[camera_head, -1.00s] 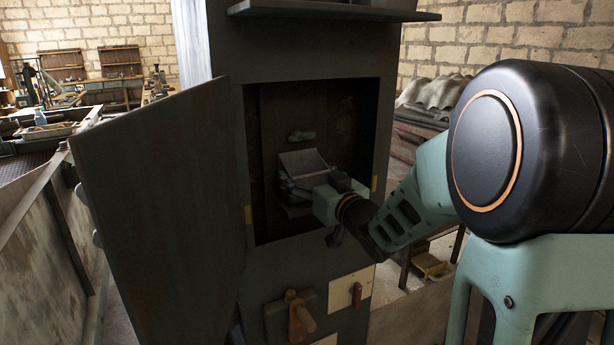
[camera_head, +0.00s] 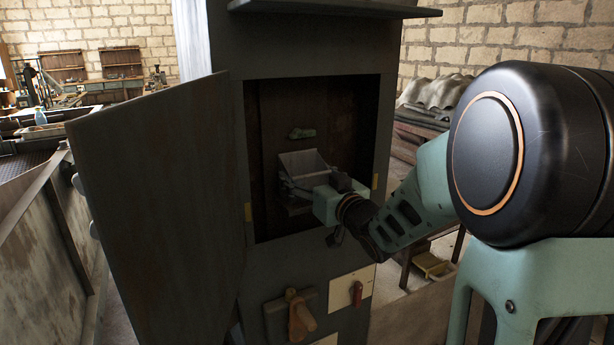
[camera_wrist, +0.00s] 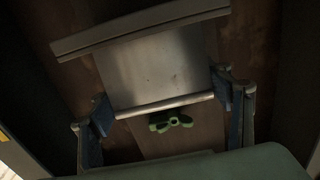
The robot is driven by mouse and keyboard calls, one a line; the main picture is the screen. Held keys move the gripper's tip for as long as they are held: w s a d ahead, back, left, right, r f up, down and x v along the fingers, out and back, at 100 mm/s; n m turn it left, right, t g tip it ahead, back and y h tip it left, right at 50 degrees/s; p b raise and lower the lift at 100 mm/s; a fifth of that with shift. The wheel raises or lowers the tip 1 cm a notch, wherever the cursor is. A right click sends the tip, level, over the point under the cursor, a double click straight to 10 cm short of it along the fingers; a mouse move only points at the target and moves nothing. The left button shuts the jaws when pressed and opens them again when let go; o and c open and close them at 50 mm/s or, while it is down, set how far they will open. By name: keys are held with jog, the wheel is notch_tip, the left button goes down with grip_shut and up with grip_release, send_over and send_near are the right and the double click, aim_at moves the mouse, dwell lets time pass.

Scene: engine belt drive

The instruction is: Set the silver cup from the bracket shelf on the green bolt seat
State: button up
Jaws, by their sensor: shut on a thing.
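The silver cup (camera_head: 303,163) is a boxy grey metal piece inside the open cabinet, held in front of the back wall. My gripper (camera_head: 302,183) is shut on it; in the wrist view the cup (camera_wrist: 160,72) sits between the two fingers (camera_wrist: 164,98), one on each side. The green bolt seat (camera_head: 302,134) is on the cabinet's back wall, just above the cup in the head view and apart from it there. In the wrist view the green seat (camera_wrist: 170,121) shows beyond the cup's edge. The cup's underside and the finger contacts are partly hidden.
The cabinet door (camera_head: 160,200) stands open on the left. The cabinet's side walls leave little room around my gripper. A shelf (camera_head: 335,9) juts out above the opening. A wooden handle (camera_head: 299,315) and a red lever (camera_head: 357,294) are below it.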

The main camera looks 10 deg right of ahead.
jog(key=shift+f, duration=0.15)
jog(key=o, duration=1.3)
